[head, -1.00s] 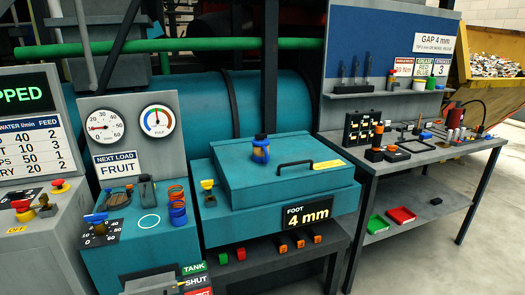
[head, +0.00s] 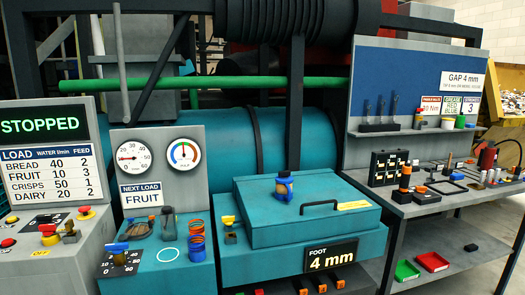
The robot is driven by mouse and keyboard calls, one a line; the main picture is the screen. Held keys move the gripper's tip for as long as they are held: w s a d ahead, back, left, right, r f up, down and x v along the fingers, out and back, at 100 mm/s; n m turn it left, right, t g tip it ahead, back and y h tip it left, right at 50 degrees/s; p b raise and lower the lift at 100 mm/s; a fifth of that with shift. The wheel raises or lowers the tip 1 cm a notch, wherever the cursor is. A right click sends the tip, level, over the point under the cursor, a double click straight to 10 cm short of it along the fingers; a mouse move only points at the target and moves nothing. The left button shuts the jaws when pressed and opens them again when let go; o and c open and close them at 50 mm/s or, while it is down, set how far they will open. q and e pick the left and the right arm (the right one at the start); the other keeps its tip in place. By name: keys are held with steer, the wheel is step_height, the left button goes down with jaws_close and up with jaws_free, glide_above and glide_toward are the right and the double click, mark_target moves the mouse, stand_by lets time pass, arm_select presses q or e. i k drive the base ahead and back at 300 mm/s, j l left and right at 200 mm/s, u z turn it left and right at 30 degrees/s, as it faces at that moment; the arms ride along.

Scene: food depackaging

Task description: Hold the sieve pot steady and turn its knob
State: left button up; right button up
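A small pot (head: 284,190) with a dark blue body, an orange-tan patch and a dark top stands upright on the teal lid (head: 270,215) of a box, left of a black bar handle (head: 320,205). I take it to be the sieve pot; its knob seems to be the dark top, too small to make out clearly. A yellow-topped latch or valve (head: 229,222) sits on the box's left side. Neither of my grippers is in view, and nothing touches the pot.
The left bench (head: 150,265) holds a blue-handled valve (head: 116,248), a dark jar (head: 168,224) and an orange-blue coil (head: 197,240). A sign reading 4 mm (head: 330,256) is on the box front. The right workbench (head: 470,200) carries several tools. A STOPPED display (head: 40,126) is at left.

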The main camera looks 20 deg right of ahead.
mark_target(284, 175)
steer(key=l+u, duration=0.3)
steer(key=l, duration=0.2)
steer(key=l+u, duration=0.3)
steer(key=l, duration=0.65)
steer(key=k+l+u, duration=0.1)
steer(key=l, duration=0.35)
steer(key=k+l, duration=0.1)
steer(key=l, duration=0.3)
steer(key=k+l+u, duration=0.1)
steer(key=l, duration=0.8)
steer(key=k+u, duration=0.05)
